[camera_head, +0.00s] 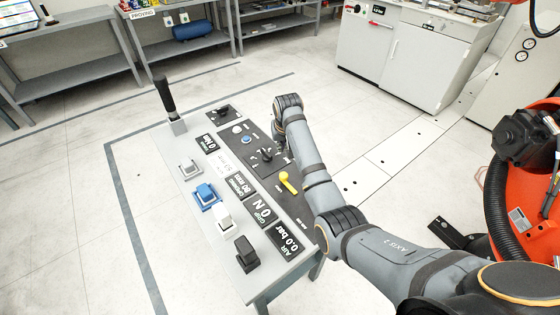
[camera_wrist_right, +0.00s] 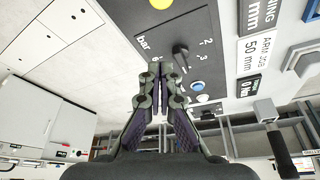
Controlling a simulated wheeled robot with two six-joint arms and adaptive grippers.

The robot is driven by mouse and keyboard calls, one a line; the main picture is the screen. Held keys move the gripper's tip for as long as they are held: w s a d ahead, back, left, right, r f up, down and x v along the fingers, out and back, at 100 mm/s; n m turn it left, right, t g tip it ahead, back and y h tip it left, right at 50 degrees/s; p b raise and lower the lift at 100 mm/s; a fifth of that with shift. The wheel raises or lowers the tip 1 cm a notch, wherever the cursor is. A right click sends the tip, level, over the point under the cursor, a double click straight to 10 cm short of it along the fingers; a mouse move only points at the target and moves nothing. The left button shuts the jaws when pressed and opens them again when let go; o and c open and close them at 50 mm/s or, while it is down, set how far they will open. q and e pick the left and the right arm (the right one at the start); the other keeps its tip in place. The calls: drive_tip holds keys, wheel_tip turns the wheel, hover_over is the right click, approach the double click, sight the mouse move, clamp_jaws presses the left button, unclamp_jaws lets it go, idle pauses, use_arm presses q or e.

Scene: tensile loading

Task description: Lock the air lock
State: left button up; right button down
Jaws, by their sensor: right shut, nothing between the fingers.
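A grey console (camera_head: 240,273) carries a black control panel with a yellow lever handle (camera_head: 288,182) near its right edge. A black knob (camera_head: 265,155) sits further along the panel. Which control is the air lock cannot be read from the labels. My right arm reaches over the right side of the console, and its gripper is mostly hidden behind the arm in the head view. In the right wrist view my right gripper (camera_wrist_right: 160,70) is shut and empty, close to the panel by the bar dial markings and the black knob (camera_wrist_right: 181,57). The yellow part (camera_wrist_right: 160,3) shows at the top edge.
The console also holds a blue button (camera_head: 246,139), a black upright lever (camera_head: 166,97), and blue (camera_head: 206,193), white (camera_head: 223,217) and black (camera_head: 245,252) switches. An orange machine (camera_head: 520,190) stands at the right. Floor left of the console is clear.

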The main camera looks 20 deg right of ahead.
sight(288, 183)
drive_tip(key=x, duration=0.6)
drive_tip(key=shift+s+f, duration=0.1)
drive_tip(key=shift+s, duration=0.05)
drive_tip(key=b+x, duration=0.1)
drive_tip(key=x, duration=0.3)
drive_tip(key=s+p, duration=0.2)
drive_tip(key=shift+s+a+p, duration=0.15)
drive_tip(key=shift+s+p, duration=0.15)
drive_tip(key=shift+s, duration=0.65)
use_arm(q)
drive_tip(key=s+r, duration=0.1)
drive_tip(key=s, duration=0.1)
drive_tip(key=shift+s+r, duration=0.35)
drive_tip(key=shift+r, duration=0.05)
use_arm(e)
drive_tip(key=shift+f, duration=0.1)
use_arm(q)
drive_tip(key=shift+w, duration=0.15)
